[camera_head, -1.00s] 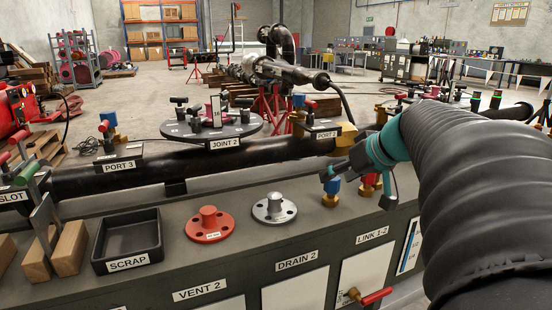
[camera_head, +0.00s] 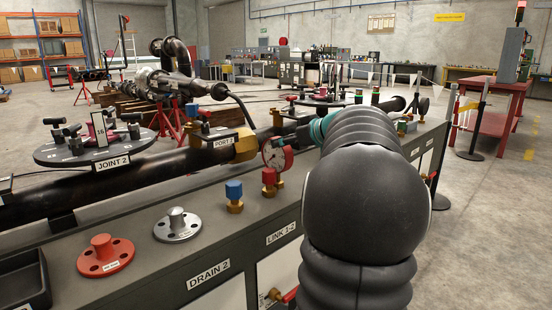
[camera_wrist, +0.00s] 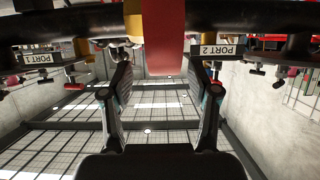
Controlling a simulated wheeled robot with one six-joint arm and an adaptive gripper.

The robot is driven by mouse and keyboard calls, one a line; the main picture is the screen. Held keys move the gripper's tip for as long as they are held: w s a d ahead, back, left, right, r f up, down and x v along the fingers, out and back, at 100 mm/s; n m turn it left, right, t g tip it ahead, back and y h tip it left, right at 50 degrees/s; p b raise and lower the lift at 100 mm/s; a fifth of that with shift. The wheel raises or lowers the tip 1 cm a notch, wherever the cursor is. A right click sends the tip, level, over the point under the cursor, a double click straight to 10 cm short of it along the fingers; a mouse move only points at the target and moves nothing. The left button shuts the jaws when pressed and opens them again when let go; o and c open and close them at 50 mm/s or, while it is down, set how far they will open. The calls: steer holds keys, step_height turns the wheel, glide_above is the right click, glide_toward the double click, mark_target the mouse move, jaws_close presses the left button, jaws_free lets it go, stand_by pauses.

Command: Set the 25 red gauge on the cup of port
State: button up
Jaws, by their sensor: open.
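A round gauge (camera_head: 276,153) with a white dial and red rim shows in the head view, right of the PORT 2 label (camera_head: 218,139). Its number is too small to read, and its support is unclear. My gripper is mostly hidden behind my arm there, just right of the gauge. In the wrist view my gripper (camera_wrist: 162,95) is open, its two fingers apart. A red body (camera_wrist: 164,38), apparently the gauge edge-on, lies in line with the gap; I cannot tell whether it touches a finger. I cannot make out the cup of the port.
A blue-capped brass fitting (camera_head: 234,195) and a red-capped one (camera_head: 269,181) stand on the bench near the gauge. A red flanged spool (camera_head: 105,254) and a grey one (camera_head: 177,225) sit left. The black pipe (camera_head: 120,185) runs behind. JOINT 2's round plate (camera_head: 80,150) is farther left.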

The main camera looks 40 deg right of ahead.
steer(key=shift+p+x, duration=0.55)
steer(key=shift+x, duration=2.65)
steer(key=shift+s+a, duration=0.1)
steer(key=shift+a, duration=0.1)
jaws_close()
